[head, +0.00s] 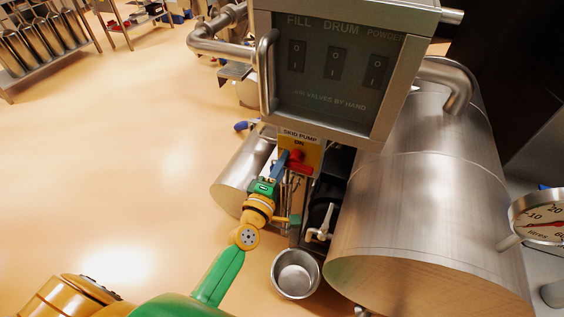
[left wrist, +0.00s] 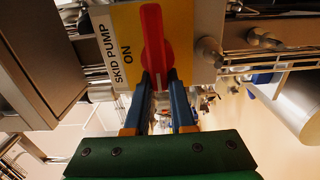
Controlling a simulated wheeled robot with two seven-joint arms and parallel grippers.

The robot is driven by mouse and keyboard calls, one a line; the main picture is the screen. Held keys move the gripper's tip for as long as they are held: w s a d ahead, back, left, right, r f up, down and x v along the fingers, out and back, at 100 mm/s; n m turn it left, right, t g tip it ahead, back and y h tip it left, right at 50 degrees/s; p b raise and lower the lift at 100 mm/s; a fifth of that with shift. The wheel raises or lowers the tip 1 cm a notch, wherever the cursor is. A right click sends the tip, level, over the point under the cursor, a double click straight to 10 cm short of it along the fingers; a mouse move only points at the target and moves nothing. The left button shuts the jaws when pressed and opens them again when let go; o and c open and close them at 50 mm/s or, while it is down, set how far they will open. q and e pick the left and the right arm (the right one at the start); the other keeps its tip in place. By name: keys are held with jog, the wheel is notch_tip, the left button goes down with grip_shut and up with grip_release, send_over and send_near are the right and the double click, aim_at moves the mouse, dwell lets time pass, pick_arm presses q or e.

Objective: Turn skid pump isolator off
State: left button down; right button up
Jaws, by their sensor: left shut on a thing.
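The skid pump isolator is a red rotary handle (head: 301,167) on a yellow plate (head: 314,155), under the control box. The plate's label reads SKID PUMP, with ON below it. My left gripper (head: 284,157) reaches the plate from the lower left. In the left wrist view its blue fingers (left wrist: 159,78) are shut on the near end of the handle. No OFF marking shows. My right gripper is not in view.
The control box (head: 338,75) with FILL, DRUM and POWDER switches hangs just above the plate. A large steel tank (head: 425,190) stands close on the right. A steel bowl (head: 296,274) sits below, near a small lever valve (head: 322,226).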

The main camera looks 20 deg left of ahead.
pick_arm(q)
jog(key=shift+s+d+f, duration=0.1)
jog(key=shift+d+f, duration=0.1)
jog(key=shift+f, duration=0.15)
jog(key=c, duration=0.9)
grip_release()
jog(key=shift+o, duration=0.7)
jog(key=shift+d+r, duration=0.25)
jog(key=s, duration=0.7)
jog(key=shift+a+b, duration=0.15)
jog(key=shift+b, duration=0.15)
